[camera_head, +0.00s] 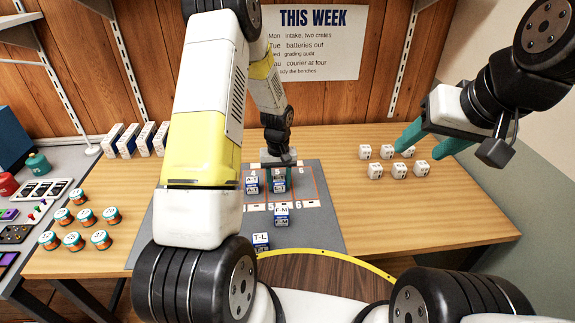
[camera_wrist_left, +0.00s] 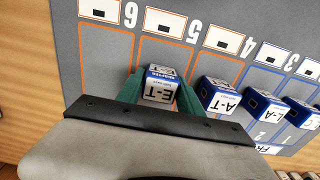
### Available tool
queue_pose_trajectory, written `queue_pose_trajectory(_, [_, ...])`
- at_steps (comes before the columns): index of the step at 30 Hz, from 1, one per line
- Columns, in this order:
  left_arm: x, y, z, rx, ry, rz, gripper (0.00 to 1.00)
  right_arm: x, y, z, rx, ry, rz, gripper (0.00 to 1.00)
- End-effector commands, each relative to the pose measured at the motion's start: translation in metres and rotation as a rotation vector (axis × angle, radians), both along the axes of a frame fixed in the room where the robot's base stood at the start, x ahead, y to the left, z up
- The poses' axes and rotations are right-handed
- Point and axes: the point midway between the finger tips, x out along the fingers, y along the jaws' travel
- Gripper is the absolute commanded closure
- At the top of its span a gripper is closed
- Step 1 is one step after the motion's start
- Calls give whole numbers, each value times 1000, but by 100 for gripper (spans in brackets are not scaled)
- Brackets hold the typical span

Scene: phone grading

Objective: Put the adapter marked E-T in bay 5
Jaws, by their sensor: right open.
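The E-T adapter (camera_wrist_left: 158,90), a small blue and white block with its label up, is between the teal fingers of my left gripper (camera_wrist_left: 160,92). The fingers look closed against its sides. It is over the orange outline of bay 5 (camera_wrist_left: 165,53), lined up with it, at about the height of its neighbour. In the head view the adapter (camera_head: 279,186) is under my left gripper (camera_head: 278,178); I cannot tell whether it touches the mat. The A-T adapter (camera_wrist_left: 220,97) sits beside it in bay 4. My right gripper (camera_head: 425,145) is open and empty at the right.
Bay 6 (camera_wrist_left: 105,65) is empty. On the grey mat (camera_head: 320,235), an F-M adapter (camera_head: 281,215) and a T-L adapter (camera_head: 261,241) are nearer me. Several white cubes (camera_head: 398,171) stand right; several round pots (camera_head: 73,241) stand left. My left arm hides part of the mat.

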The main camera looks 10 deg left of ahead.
Motion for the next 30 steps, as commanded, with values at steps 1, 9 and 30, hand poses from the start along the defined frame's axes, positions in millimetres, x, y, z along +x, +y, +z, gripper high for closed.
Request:
queue_pose_trajectory(1, [0, 0, 0, 0, 0, 0, 45, 0, 0, 0, 0, 0, 0, 46])
queue_pose_trajectory(9, [0, 0, 0, 0, 0, 0, 39, 0, 0, 0, 0, 0, 0, 46])
queue_pose_trajectory(30, [1, 0, 107, 0, -4, 0, 39, 0, 0, 0, 0, 0, 0, 46])
